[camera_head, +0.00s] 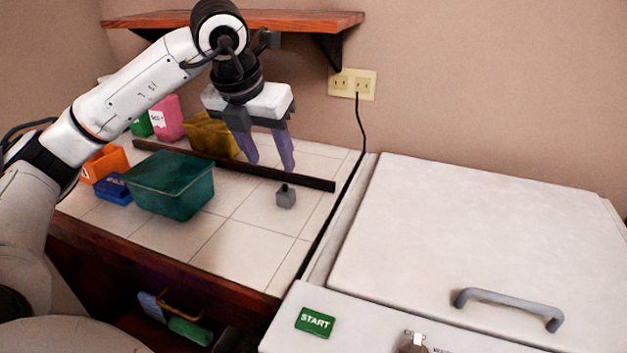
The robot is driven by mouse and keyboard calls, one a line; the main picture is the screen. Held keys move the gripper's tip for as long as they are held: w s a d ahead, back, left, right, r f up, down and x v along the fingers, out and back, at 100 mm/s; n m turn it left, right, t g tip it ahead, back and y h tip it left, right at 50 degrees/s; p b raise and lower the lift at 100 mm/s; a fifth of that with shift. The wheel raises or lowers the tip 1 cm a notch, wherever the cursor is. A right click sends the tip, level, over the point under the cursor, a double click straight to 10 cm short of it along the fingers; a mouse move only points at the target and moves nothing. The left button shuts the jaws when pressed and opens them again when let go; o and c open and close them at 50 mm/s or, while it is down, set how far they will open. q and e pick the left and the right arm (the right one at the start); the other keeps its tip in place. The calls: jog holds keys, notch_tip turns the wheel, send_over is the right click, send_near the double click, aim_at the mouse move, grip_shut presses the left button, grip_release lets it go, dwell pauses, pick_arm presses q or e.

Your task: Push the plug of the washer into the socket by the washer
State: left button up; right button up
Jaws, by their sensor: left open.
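The cream wall socket (341,84) is on the wall behind the counter, left of the washer. A black cord (361,125) rises along the washer's left side, and its upper end meets the lower middle of the socket. No distinct plug body can be made out there. A small grey block with a dark stub on top (286,198) sits on the tiled counter; I cannot tell whether it is a plug. The white washer (480,240) fills the right. My left gripper (268,167) is open and empty, pointing down above the counter, left of the socket and behind the grey block. My right gripper is not in view.
A dark bar (240,165) lies across the counter below my left gripper. A green tub (170,190), blue box (113,190), orange box (106,162) and yellow container (211,137) stand left. A wooden shelf (300,20) hangs above. The front right counter is clear.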

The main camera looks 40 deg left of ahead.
pick_arm(q)
send_near(285, 190)
notch_tip(285, 190, down, 3)
jog(key=shift+w+a, duration=0.3)
jog(key=shift+a, duration=0.05)
jog(key=shift+r, duration=0.1)
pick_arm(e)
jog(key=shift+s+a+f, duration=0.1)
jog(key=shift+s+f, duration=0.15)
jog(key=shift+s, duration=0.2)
pick_arm(q)
jog(key=shift+d+x, duration=0.2)
jog(key=shift+x, duration=2.4)
jog(key=shift+w, duration=0.15)
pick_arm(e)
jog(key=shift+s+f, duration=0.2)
